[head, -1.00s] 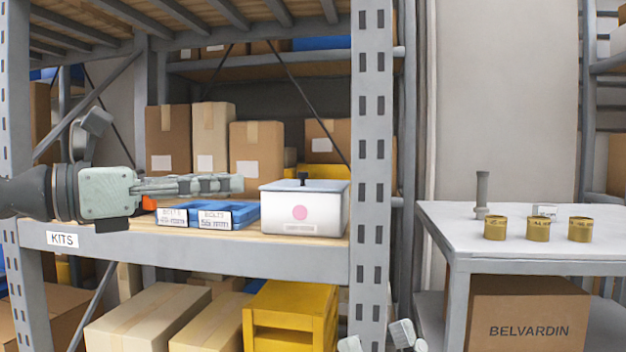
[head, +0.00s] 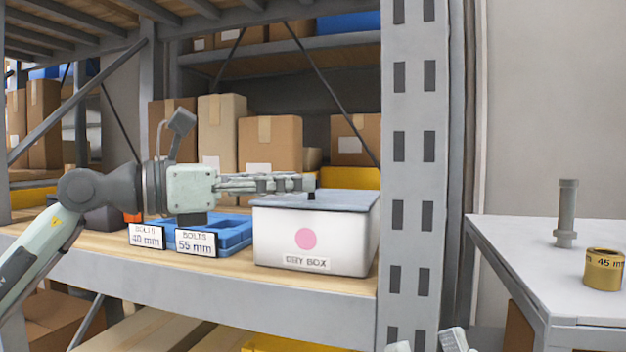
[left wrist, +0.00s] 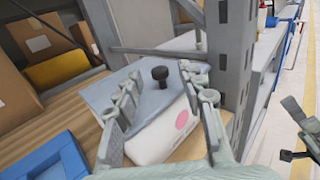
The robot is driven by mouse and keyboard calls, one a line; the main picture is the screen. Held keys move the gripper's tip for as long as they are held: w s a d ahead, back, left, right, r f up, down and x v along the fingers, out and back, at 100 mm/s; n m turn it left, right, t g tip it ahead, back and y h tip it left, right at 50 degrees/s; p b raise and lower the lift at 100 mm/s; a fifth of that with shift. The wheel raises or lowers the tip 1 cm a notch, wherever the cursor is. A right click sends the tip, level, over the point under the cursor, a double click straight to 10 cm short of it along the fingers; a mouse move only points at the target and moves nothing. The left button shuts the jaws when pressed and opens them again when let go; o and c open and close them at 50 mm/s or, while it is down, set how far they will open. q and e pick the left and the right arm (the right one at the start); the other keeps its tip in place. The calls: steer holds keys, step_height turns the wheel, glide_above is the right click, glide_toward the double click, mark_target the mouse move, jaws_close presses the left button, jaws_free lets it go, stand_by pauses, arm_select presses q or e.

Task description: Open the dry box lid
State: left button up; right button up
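The dry box (head: 280,240) is a white box with a pink dot and a "DRY BOX" label, standing on the wooden shelf. Its flat grey lid (head: 345,200) lies on top, with a small black knob (head: 311,195). My left gripper (head: 308,183) reaches in from the left, with its fingertips right by the knob. My right gripper (head: 455,342) shows only in part at the bottom edge.
Blue bolt trays (head: 232,236) labelled 40 mm and 55 mm sit left of the box. A grey rack post (head: 412,180) stands close on its right. Cartons (head: 270,143) are behind. A side table (head: 520,240) holds a grey post (head: 566,212) and a brass ring (head: 603,270).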

arm_select(q)
steer(key=shift+x, duration=2.1)
jaws_close()
